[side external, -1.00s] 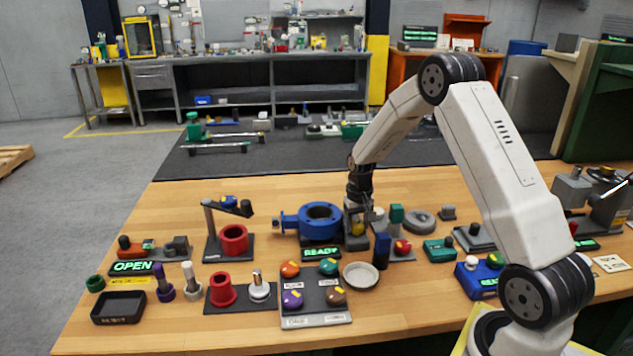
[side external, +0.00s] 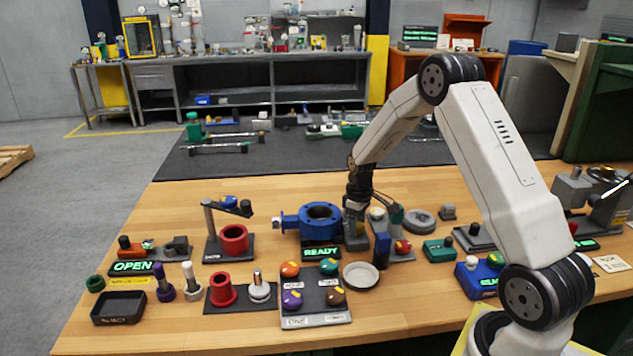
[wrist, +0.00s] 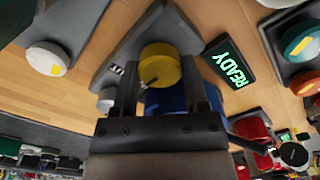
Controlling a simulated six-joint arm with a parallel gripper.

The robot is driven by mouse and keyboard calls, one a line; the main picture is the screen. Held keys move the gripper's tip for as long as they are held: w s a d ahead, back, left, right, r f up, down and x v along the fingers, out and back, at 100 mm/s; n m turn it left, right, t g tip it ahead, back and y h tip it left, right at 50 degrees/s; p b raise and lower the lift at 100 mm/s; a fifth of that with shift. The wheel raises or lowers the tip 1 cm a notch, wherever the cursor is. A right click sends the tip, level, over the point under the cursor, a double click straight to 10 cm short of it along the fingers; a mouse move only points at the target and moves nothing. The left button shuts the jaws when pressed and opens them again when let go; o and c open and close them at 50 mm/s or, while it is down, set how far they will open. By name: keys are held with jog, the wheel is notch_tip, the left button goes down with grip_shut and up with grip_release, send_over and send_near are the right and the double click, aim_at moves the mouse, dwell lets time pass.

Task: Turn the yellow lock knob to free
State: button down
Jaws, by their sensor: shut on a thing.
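The yellow lock knob (wrist: 160,64) shows as a round yellow cap between the two fingers of my gripper (wrist: 161,72) in the wrist view. My gripper is shut on it, one finger on each side. A short dark mark shows on the knob's near edge. The knob sits on a grey mount (wrist: 128,48). In the side view my gripper (side external: 356,217) points down at the grey mount (side external: 354,238), right of the blue ring-shaped valve body (side external: 320,217). The knob is mostly hidden there.
A READY sign (side external: 321,252) stands in front of the valve. A board with several coloured knobs (side external: 317,318) and a round pale dish (side external: 361,276) are nearer the front. A dark blue block (side external: 382,250) stands close on the right.

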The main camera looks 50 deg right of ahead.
dwell(0.4)
jog(key=shift+c, duration=0.5)
grip_release()
jog(key=shift+r, duration=3.95)
jog(key=s+a+t, duration=0.1)
jog(key=s+a, duration=0.3)
jog(key=a, duration=0.3)
jog(key=s+a, duration=0.5)
jog(key=a, duration=0.3)
jog(key=s+a+m+t, duration=0.1)
jog(key=s+a, duration=0.3)
jog(key=a, duration=0.4)
jog(key=shift+s+t, duration=0.3)
jog(key=shift+s, duration=0.1)
